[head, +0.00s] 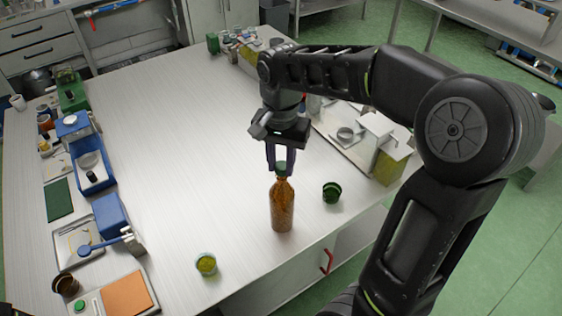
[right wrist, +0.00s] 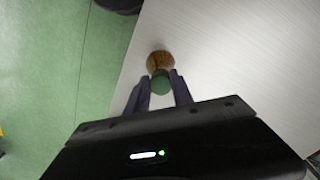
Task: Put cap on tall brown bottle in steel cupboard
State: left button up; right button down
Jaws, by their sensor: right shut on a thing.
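The tall brown bottle (head: 283,207) stands upright on the steel-topped table near its front edge; its brown body also shows in the right wrist view (right wrist: 159,60). My right gripper (head: 281,168) points down over it, shut on a green cap (right wrist: 160,83). The cap is at the bottle's mouth; I cannot tell whether it is seated. The steel cupboard (head: 287,279) is under the table's front edge, with a red handle (head: 327,262); its front looks shut. My left gripper is not in view.
A dark green cup (head: 332,191) stands close to the right of the bottle, and a yellow-green jar (head: 206,264) to its front left. A tray with equipment (head: 343,133) lies behind right. The table's middle is clear.

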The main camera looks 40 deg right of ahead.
jog(key=shift+f, duration=0.45)
dwell(1.1)
jog(key=c, duration=1)
grip_release()
jog(key=shift+c, duration=1.2)
